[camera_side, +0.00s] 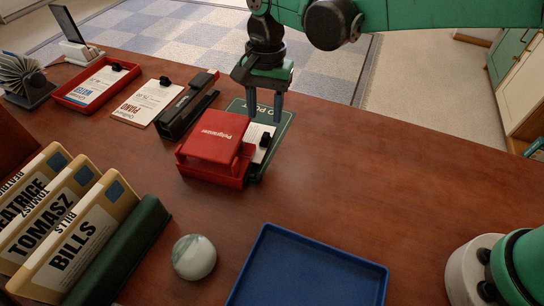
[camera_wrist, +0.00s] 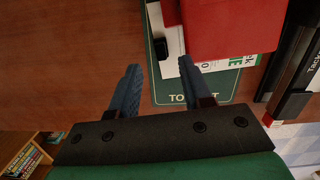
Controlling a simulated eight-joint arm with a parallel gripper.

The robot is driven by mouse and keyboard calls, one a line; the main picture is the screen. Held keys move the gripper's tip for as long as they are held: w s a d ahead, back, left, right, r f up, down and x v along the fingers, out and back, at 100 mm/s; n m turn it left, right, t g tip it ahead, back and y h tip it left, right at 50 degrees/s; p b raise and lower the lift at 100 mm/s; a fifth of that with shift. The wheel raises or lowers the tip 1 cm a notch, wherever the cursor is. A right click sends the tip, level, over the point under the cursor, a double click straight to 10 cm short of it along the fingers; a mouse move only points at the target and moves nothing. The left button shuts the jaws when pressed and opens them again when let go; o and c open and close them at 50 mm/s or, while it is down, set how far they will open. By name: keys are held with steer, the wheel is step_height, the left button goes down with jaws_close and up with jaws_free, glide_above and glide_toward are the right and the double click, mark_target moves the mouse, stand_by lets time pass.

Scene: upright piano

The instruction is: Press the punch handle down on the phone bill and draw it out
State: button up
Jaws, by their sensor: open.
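The red hole punch (camera_side: 213,138) stands on the table in the side view, its broad handle marked "Polygrainer" or similar. The phone bill, a white sheet (camera_side: 257,131) with a black clip, lies partly under the punch's right side on the green "TO POST" mat (camera_side: 284,124). In the wrist view the punch (camera_wrist: 228,25) is at the top, with the sheet (camera_wrist: 240,61) showing below its edge. My gripper (camera_side: 264,113) is open and empty, fingers down, over the mat behind the punch. Its blue fingers (camera_wrist: 158,67) show apart in the wrist view. The sheet's inserted edge is hidden.
A black stapler (camera_side: 189,104), a clipped card (camera_side: 148,101) and a red tray (camera_side: 72,101) lie left of the punch. Upright folders (camera_side: 70,235), a glass ball (camera_side: 194,257) and a blue tray (camera_side: 262,262) are in front. The table right of the mat is clear.

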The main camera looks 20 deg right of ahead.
mark_target(265, 135)
steer(key=shift+f, duration=2.85)
jaws_close()
steer(key=shift+r, duration=0.25)
steer(key=shift+w+d, duration=1.1)
steer(key=shift+w, duration=0.25)
steer(key=shift+w+d, duration=1.1)
steer(key=shift+w, duration=0.25)
